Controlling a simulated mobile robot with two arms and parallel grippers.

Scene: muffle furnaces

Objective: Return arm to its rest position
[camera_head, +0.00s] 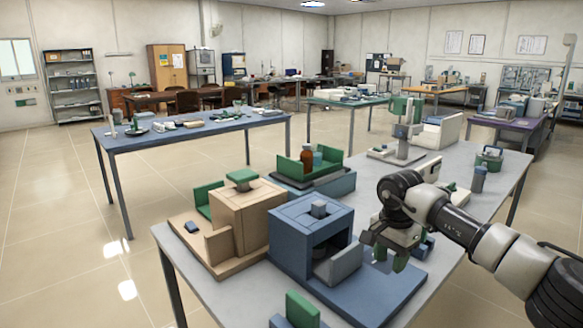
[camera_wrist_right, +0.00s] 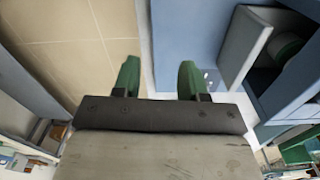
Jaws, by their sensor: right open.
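My right arm (camera_head: 455,220) comes in from the right over the grey table. Its gripper (camera_head: 384,257) is beside the blue muffle furnace (camera_head: 312,225), to the right of its open front. In the right wrist view the two green fingertips (camera_wrist_right: 158,80) are apart with nothing between them. The blue furnace's grey door (camera_head: 339,263) is lowered in front of the chamber; the furnace also shows at the upper right of the wrist view (camera_wrist_right: 185,40). A tan furnace (camera_head: 262,215) stands left of the blue one. My left gripper does not show.
The grey table (camera_head: 440,275) also holds a green tray with a brown bottle (camera_head: 307,161), a stand-like instrument (camera_head: 403,140) and a green-topped container (camera_head: 488,158). A green block (camera_head: 301,308) is at the near edge. A blue table (camera_head: 190,132) stands behind, with open floor at left.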

